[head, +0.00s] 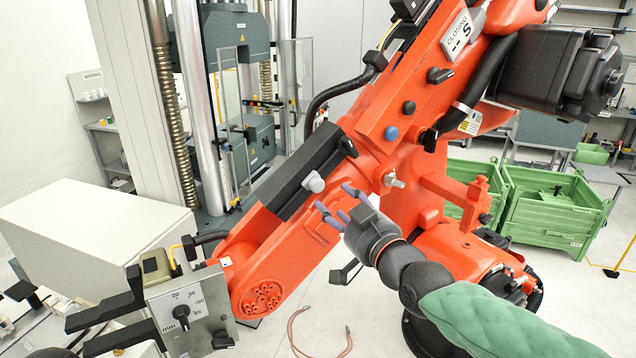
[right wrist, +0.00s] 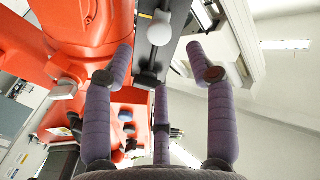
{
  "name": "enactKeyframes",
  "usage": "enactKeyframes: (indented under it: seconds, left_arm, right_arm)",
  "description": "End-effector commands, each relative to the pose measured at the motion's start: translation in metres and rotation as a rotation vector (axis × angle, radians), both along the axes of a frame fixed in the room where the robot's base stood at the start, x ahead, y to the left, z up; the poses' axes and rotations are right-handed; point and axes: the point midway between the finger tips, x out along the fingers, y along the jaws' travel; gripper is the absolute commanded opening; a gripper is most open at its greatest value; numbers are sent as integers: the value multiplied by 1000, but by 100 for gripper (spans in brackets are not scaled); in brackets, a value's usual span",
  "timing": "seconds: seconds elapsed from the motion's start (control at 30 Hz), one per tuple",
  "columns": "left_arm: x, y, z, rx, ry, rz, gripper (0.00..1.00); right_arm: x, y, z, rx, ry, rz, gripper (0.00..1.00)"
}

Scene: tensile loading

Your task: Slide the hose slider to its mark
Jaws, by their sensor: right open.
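The slider appears to be the pale grey knob (head: 314,182) on a black rail (head: 300,172) that runs diagonally along the orange robot arm (head: 300,228). The knob also shows in the right wrist view (right wrist: 160,28), at the top middle beyond my fingers. My right gripper (head: 334,199) is open and empty, just right of and a little below the knob in the head view. Its purple fingers (right wrist: 163,75) are spread apart and do not appear to touch the knob. I cannot make out the mark clearly.
A black hose (head: 335,92) curves above the rail. A dial panel (head: 190,312) sits at the orange arm's lower end. A tall testing machine (head: 184,90) stands behind. Green crates (head: 552,215) are at the right. A cable loop (head: 322,345) lies on the floor.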

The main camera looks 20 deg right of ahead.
Motion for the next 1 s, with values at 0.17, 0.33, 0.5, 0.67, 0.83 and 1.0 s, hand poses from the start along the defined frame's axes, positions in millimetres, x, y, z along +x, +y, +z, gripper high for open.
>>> enactKeyframes:
  seconds: [0.17,0.33,0.5,0.67,0.83,1.0]
  left_arm:
    - [0,0,11,0,0,0,56]
    - [0,0,18,0,0,0,56]
    - [0,0,24,0,0,0,56]
    - [0,0,26,0,0,0,56]
    - [0,0,27,0,0,0,56]
    - [0,0,26,0,0,0,56]
  right_arm:
    - [29,6,0,0,5,1,56]
    - [55,12,1,1,4,0,56]
    - [75,16,1,1,3,0,56]
    - [85,18,0,1,3,-1,56]
    - [89,19,-1,1,2,-1,56]
    - [89,19,-1,1,2,-1,56]
